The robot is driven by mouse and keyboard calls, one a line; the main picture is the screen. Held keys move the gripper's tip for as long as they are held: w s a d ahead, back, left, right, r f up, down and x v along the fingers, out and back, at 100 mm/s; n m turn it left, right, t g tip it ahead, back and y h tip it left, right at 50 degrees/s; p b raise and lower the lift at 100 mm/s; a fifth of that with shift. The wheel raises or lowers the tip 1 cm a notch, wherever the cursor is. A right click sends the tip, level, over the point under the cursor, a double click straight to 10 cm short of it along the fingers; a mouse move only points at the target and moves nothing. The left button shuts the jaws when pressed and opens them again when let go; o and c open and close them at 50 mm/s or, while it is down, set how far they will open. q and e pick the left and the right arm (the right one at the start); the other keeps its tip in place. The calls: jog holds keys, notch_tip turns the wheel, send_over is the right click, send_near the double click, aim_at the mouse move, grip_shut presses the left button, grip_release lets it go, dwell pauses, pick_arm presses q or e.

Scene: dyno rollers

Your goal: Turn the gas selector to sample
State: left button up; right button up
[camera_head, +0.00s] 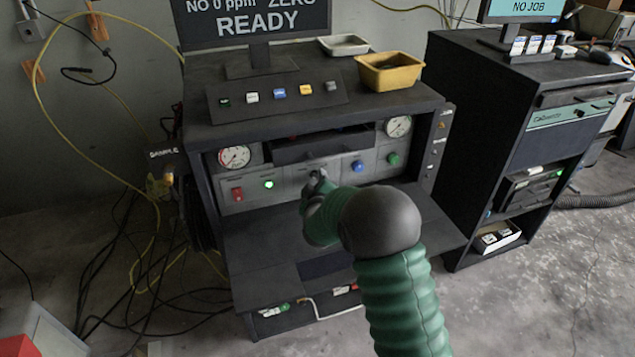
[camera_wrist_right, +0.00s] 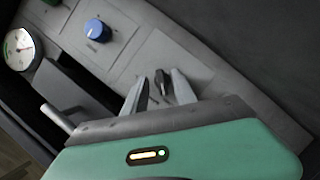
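The gas selector appears as a small dark grey lever knob (camera_wrist_right: 161,82) on the grey control panel (camera_wrist_right: 190,60) in the right wrist view. My right gripper (camera_wrist_right: 160,92) reaches to it, with one finger on each side and small gaps between fingers and knob, so it looks open around the knob rather than shut on it. In the head view the right gripper (camera_head: 318,177) is at the middle of the panel, under the drawer, and largely hides the knob. The selector's markings cannot be read. My left gripper is out of view.
A blue knob (camera_head: 358,166) and a green knob (camera_head: 393,159) are to the right on the panel. A lit green button (camera_head: 269,184) and red switch (camera_head: 237,193) are to the left. The dark drawer (camera_head: 310,147) juts above. The shelf below (camera_head: 265,242) is clear.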

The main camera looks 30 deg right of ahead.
jog(key=shift+w+a+r, duration=0.1)
jog(key=shift+w+a, duration=0.1)
jog(key=shift+a, duration=0.25)
jog(key=shift+c, duration=1)
jog(key=shift+s+d, duration=0.15)
jog(key=shift+d, duration=0.1)
grip_shut()
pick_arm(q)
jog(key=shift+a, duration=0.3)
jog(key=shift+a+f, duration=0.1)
pick_arm(e)
jog(key=shift+a, duration=0.1)
